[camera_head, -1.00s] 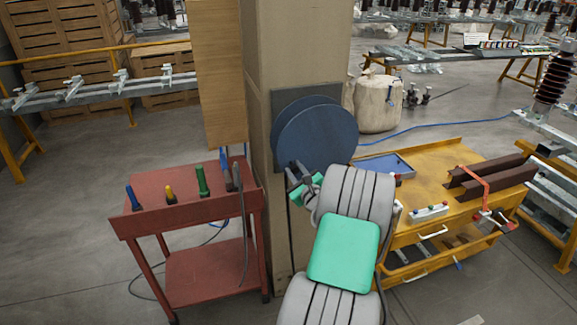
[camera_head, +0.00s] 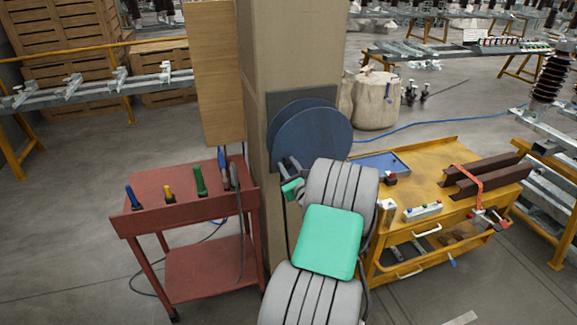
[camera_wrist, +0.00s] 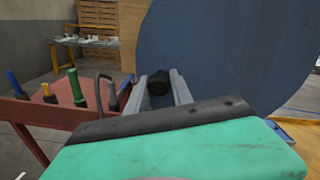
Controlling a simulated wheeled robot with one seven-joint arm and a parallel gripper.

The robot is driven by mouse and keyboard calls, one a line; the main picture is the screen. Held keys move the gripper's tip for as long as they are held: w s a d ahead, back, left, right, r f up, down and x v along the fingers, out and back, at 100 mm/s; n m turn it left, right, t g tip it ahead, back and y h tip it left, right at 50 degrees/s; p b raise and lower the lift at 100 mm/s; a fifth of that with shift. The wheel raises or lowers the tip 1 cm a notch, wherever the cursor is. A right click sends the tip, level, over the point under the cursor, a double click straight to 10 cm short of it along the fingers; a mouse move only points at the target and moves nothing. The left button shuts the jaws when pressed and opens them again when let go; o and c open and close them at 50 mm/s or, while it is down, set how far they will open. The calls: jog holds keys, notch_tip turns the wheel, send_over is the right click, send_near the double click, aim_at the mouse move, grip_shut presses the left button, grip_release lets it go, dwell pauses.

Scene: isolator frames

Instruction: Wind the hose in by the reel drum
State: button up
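The reel drum (camera_head: 318,138), two dark blue round discs, is mounted on the side of the tan pillar. In the wrist view its large disc (camera_wrist: 225,50) fills the upper right. My gripper (camera_head: 284,168) is at the drum's lower left edge. In the wrist view my two grey gripper fingers (camera_wrist: 162,88) stand either side of a black round knob (camera_wrist: 158,82), in front of the disc. I cannot tell whether they press on it. A blue hose (camera_head: 430,128) lies on the floor from behind the drum towards the right. Any hose between the discs is hidden.
A red trolley (camera_head: 165,190) with upright-handled tools stands left of the pillar (camera_head: 300,50). A yellow bench (camera_head: 432,165) with a blue tray (camera_head: 378,163) and brown bars stands right of my arm. White sacks (camera_head: 378,100) stand behind it.

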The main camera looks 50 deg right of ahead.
jog(key=o, duration=0.4)
jog(key=shift+c, duration=0.2)
jog(key=b+v, duration=0.2)
jog(key=v, duration=0.5)
jog(key=shift+s+a, duration=0.2)
jog(key=shift+s, duration=0.15)
